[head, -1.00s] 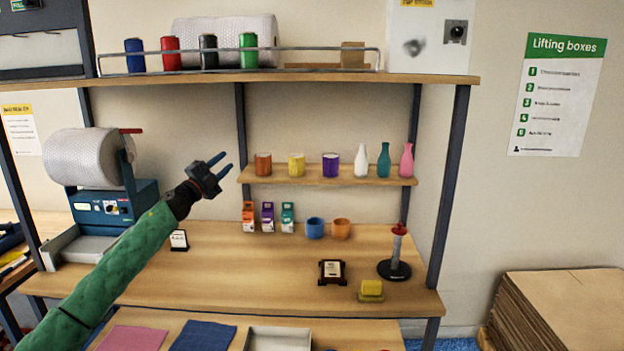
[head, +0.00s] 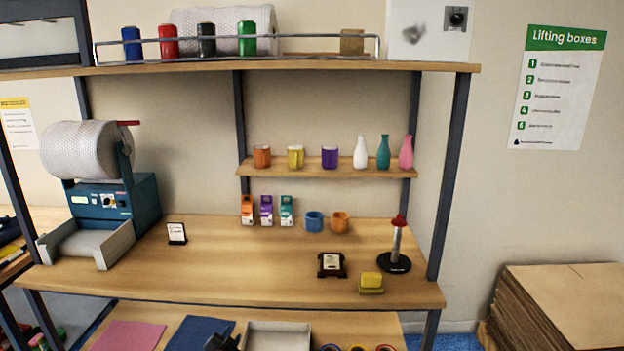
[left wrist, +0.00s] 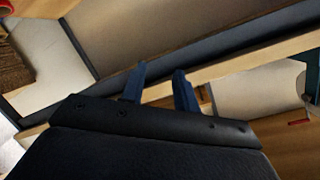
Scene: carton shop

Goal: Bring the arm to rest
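My left gripper (head: 221,340) shows only as a small dark shape at the bottom edge of the head view, in front of the lower shelf by the blue mat. The rest of that arm is out of the picture. In the left wrist view its two blue fingers (left wrist: 159,69) stand apart with nothing between them. My right gripper is in neither view.
The wooden bench (head: 230,265) carries a wrap machine (head: 115,205), small cartons, two cups, a stamp stand (head: 394,262) and a yellow sponge (head: 371,281). Below, a lower surface holds a pink mat (head: 128,336), a blue mat (head: 200,333) and a tray (head: 278,326).

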